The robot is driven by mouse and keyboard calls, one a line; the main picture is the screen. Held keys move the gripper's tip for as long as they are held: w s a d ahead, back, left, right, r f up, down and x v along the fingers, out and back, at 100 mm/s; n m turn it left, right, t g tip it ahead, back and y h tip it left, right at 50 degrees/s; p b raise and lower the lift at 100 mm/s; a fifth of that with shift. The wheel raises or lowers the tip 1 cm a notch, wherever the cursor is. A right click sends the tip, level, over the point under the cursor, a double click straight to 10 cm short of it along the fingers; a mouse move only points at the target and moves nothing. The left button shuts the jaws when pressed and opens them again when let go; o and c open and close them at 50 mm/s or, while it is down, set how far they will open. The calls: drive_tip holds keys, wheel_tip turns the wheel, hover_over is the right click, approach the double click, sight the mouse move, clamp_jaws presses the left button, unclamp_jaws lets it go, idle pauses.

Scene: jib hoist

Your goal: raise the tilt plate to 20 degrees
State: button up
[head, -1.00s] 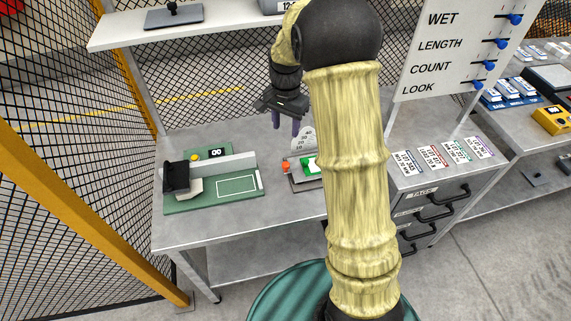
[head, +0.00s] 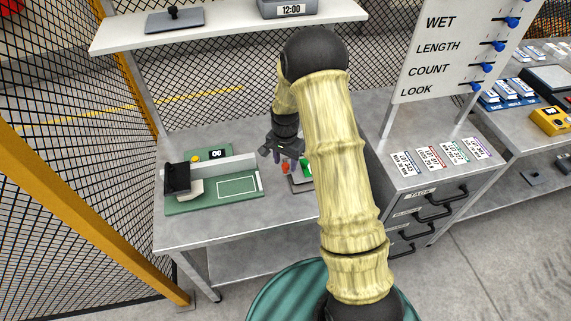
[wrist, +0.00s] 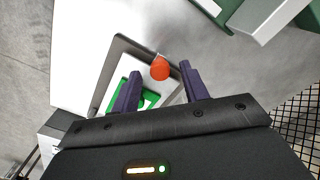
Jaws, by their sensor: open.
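The tilt plate device (head: 300,187) sits on the bench, mostly hidden behind my arm in the head view. It has an orange knob (head: 285,168) at its left end and a green part (head: 306,168). In the wrist view the orange knob (wrist: 160,69) shows between the fingertips, next to the grey plate (wrist: 118,60) and the green part (wrist: 148,97). My gripper (head: 284,160) is open and empty, just above the knob; contact cannot be told. Its purple fingers also show in the wrist view (wrist: 160,74). The angle scale is hidden, so the tilt cannot be read.
A green board (head: 215,197) with a grey rail and black block stands left on the bench. A shelf (head: 225,32) with a clock box (head: 290,10) is above. Drawers with labelled cards (head: 430,157) and a sign (head: 445,48) are right. The bench front is clear.

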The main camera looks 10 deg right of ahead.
drive_tip(key=shift+f, duration=1.3)
clamp_jaws()
drive_tip(key=shift+a, duration=0.1)
